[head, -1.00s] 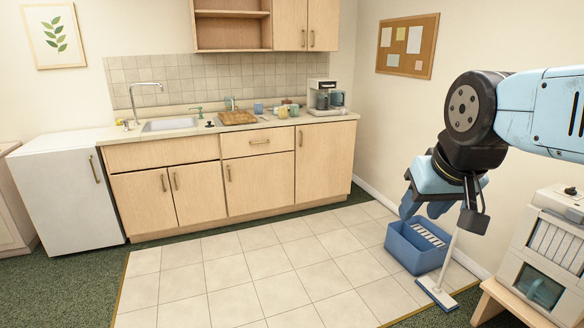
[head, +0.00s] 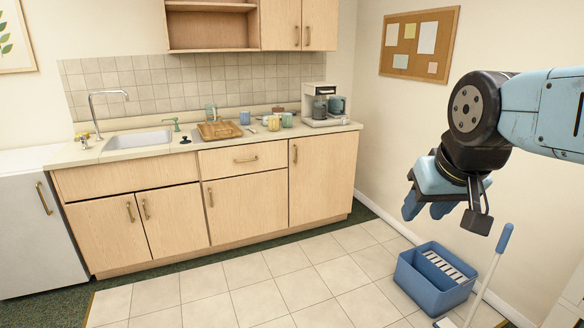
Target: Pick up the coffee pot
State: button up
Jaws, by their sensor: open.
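A white coffee maker (head: 313,90) stands at the right end of the kitchen counter in the head view. A dark glass coffee pot (head: 320,109) sits in its front. A second bluish pot-like vessel (head: 337,105) shows at its right side; the details are too small to tell. My gripper (head: 426,211) hangs at the right of the view, fingers pointing down, open and empty. It is well apart from the coffee maker and nearer to me.
The counter (head: 225,142) also holds a wooden rack (head: 218,131), a blue cup (head: 245,118), several mugs and a sink (head: 138,139). A blue bucket (head: 433,288) and a mop (head: 492,270) stand on the floor at the right. The tiled floor before the cabinets is clear.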

aim_at(320, 108)
jog(key=u, duration=0.1)
jog(key=i, duration=2.3)
jog(key=u, duration=0.3)
jog(key=i, duration=1.65)
jog(key=u, duration=0.15)
